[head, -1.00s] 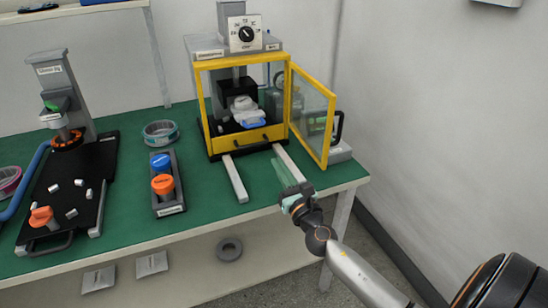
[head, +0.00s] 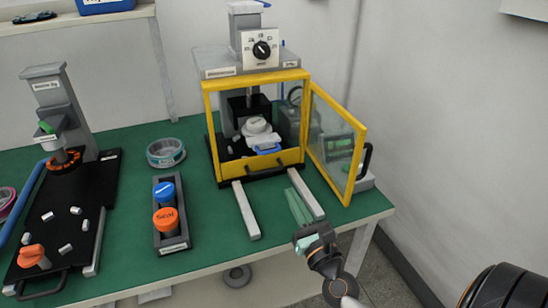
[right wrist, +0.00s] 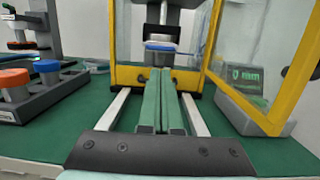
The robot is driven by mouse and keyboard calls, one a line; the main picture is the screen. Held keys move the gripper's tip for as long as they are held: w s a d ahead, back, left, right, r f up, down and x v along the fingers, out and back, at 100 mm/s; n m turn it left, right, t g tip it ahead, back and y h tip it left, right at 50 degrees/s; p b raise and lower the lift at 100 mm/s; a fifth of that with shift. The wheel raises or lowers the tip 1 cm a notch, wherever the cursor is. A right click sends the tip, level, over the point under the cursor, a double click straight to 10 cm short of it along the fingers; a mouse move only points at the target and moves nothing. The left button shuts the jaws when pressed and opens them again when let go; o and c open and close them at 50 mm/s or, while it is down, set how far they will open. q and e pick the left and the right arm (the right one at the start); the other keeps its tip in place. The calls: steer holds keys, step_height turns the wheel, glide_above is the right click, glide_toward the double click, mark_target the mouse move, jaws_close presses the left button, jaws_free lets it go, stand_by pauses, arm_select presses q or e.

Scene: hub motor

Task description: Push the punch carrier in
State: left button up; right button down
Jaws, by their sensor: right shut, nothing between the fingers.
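The punch carrier (head: 264,142) is a white piece with a blue front handle, inside the yellow-framed press (head: 258,90). In the right wrist view the carrier's blue front (right wrist: 160,47) shows straight ahead, beyond the fingertips. The press door (head: 337,140) stands open to the right. Two pale rails (head: 246,210) run out from the press toward the table's front. My right gripper (head: 299,205) is shut and empty, its green fingers between the rails and pointing at the press. In the right wrist view its fingers (right wrist: 162,100) lie together, apart from the carrier. My left gripper is not in view.
A grey holder (head: 172,243) with a blue-capped and an orange-capped piece stands left of the rails. A black fixture (head: 75,215) with loose white pieces is at far left. A tape roll (head: 165,153) lies behind the holder. Bare green table surrounds the rails.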

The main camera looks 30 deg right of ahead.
arm_select(q)
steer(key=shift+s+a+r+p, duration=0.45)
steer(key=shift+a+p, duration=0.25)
steer(key=shift+p, duration=0.15)
arm_select(e)
steer(key=x, duration=1.2)
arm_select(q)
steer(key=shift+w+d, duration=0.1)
